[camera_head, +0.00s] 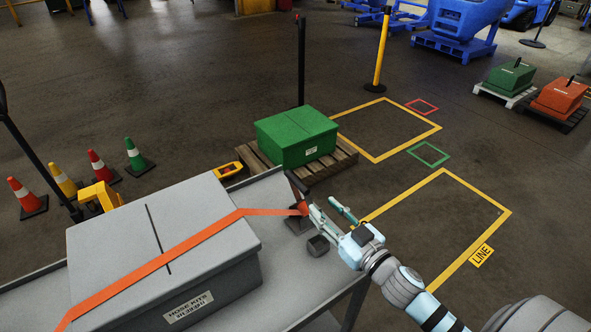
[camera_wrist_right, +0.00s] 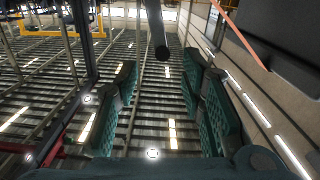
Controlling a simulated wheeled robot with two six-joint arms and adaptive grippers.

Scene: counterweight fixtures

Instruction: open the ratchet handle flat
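The ratchet (camera_head: 299,222) sits on the grey bench top at the end of the orange strap (camera_head: 180,255). Its dark handle (camera_head: 297,187) stands up at a tilt from the ratchet, with red-orange at the strap's end. My right gripper (camera_head: 330,212) is just right of the ratchet, its two fingers spread. In the right wrist view the teal-padded fingers (camera_wrist_right: 160,108) are wide apart with nothing gripped between them. A dark rod end (camera_wrist_right: 160,48) shows beyond them; I cannot tell whether it is the handle. My left gripper is out of view.
The strap crosses a large grey case (camera_head: 205,215) left of the ratchet. A small dark block (camera_head: 318,245) lies just below the ratchet on the bench (camera_head: 290,275). Behind stand a green box (camera_head: 296,133) on a pallet and a black post (camera_head: 301,60).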

